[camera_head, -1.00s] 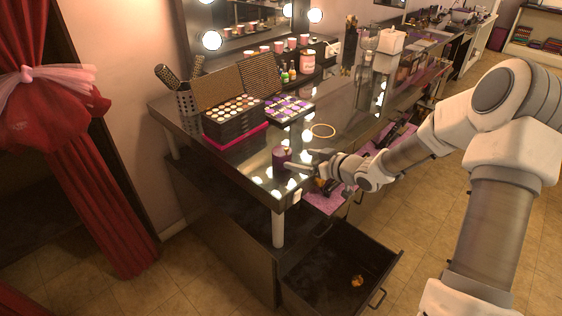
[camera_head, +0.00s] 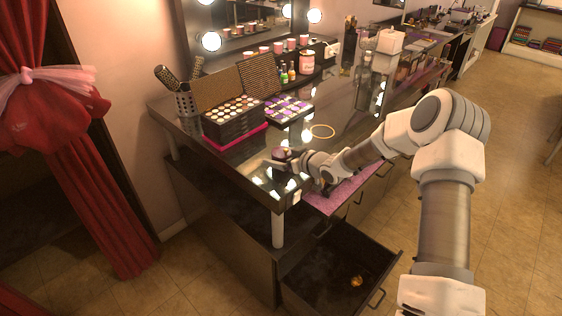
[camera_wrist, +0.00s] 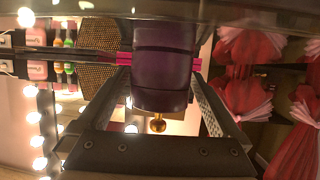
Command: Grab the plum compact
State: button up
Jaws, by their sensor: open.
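The plum compact (camera_head: 281,153) is a small dark purple, rounded thing near the front corner of the black dressing table. In the wrist view the compact (camera_wrist: 165,60) fills the space between the fingers, with a small gold ball below it in the picture. My gripper (camera_head: 277,164) is at the compact, low over the tabletop, and partly covers it in the head view. In the wrist view my gripper (camera_wrist: 160,95) is open, with one finger on each side of the compact. I cannot tell whether either finger touches it.
An open drawer (camera_head: 335,262) juts out below. A lit mirror (camera_head: 245,28) stands behind.

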jog(key=c, duration=1.3)
jog(key=shift+r, duration=0.2)
jog(key=shift+c, duration=0.2)
